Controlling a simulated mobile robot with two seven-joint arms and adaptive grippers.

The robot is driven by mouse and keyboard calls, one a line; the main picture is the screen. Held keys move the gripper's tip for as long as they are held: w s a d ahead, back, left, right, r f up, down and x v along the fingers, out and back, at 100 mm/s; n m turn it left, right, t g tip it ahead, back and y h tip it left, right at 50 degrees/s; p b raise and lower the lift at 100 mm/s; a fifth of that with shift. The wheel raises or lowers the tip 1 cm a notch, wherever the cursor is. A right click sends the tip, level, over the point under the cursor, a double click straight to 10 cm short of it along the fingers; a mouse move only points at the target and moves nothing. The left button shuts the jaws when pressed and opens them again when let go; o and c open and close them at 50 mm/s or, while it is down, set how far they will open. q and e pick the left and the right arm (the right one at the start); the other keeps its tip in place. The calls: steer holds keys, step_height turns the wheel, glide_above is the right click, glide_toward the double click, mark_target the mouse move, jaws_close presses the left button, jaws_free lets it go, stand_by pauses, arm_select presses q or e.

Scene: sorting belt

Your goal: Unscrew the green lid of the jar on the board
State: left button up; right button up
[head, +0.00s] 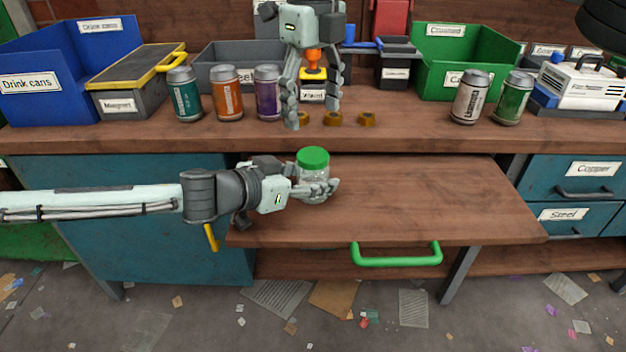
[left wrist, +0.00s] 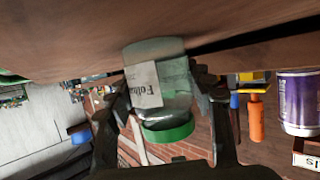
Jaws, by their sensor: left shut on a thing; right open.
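A clear jar (head: 313,190) with a green lid (head: 313,158) stands upright on the pulled-out wooden board (head: 420,200). My left gripper (head: 325,189) comes in from the left and is shut around the jar's body, below the lid. In the left wrist view the jar (left wrist: 178,85) appears upside down, with a paper label, between the fingers; its green lid (left wrist: 168,132) shows there too. My right gripper (head: 312,105) hangs from above, open and empty, over the bench behind the jar and higher than the lid.
Several cans, including a purple can (head: 267,92), stand on the bench. Small brass-coloured rings (head: 333,118) lie near my right gripper. A blue bin (head: 60,75) and a green bin (head: 455,70) stand at the back. The board's right part is clear; a green handle (head: 397,258) is on its front.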

mark_target(313, 154)
arm_select(q)
jaws_close()
arm_select(e)
steer(key=m, duration=1.5)
steer(key=shift+m, duration=0.4)
steer(key=m, duration=0.6)
steer(key=shift+f+m, duration=0.4)
steer(key=shift+f, duration=3.65)
